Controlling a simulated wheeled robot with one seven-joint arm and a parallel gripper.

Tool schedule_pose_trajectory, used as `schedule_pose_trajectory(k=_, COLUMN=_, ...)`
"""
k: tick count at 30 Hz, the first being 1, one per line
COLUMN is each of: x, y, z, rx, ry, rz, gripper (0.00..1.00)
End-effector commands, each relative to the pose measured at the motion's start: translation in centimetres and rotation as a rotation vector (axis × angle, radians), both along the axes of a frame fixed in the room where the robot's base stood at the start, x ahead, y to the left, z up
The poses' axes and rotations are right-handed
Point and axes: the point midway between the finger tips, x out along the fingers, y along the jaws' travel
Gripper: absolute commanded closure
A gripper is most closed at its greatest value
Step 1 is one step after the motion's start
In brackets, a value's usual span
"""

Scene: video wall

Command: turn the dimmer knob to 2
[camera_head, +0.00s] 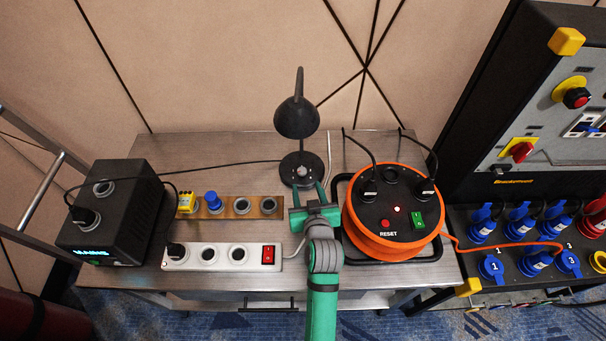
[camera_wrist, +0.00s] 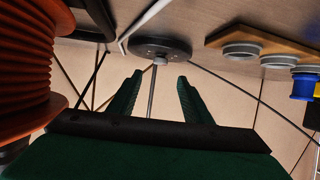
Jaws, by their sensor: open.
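A black desk lamp (camera_head: 297,118) stands at the back of the bench. Its round black base (camera_head: 288,163) carries a small pale knob (camera_head: 302,171), which looks like the dimmer knob. No scale or number on it is readable. In the wrist view the lamp base (camera_wrist: 176,48) is at the top, and the knob (camera_wrist: 159,60) shows just beyond and between the fingertips. My green gripper (camera_head: 307,187) is open and empty, in front of the lamp base with its fingers towards the knob. The open fingers (camera_wrist: 160,78) also show in the wrist view, apart from the knob.
An orange cable reel (camera_head: 386,246) stands close to the right of my gripper. A white power strip (camera_head: 222,266) and a wooden socket strip (camera_head: 233,212) lie to the left. A black box (camera_head: 130,230) is farther left. Cables run near the lamp.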

Motion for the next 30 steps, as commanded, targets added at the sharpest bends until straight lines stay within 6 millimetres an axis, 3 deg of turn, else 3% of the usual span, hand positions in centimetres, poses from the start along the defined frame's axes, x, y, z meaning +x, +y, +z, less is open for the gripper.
schedule_pose_trajectory(k=9, x=5.1, y=0.7, z=-2.1, rx=0.001, ry=0.000, rz=0.001, gripper=0.55)
schedule_pose_trajectory(k=15, x=7.5, y=1.0, z=-3.1, rx=0.000, ry=-0.001, rz=0.000, gripper=0.55)
schedule_pose_trajectory(k=29, x=8.5, y=1.2, z=-3.6, rx=-0.001, ry=-0.001, rz=0.000, gripper=0.55)
schedule_pose_trajectory(k=30, x=8.5, y=1.2, z=-3.6, rx=-0.001, ry=-0.001, rz=0.000, gripper=0.62)
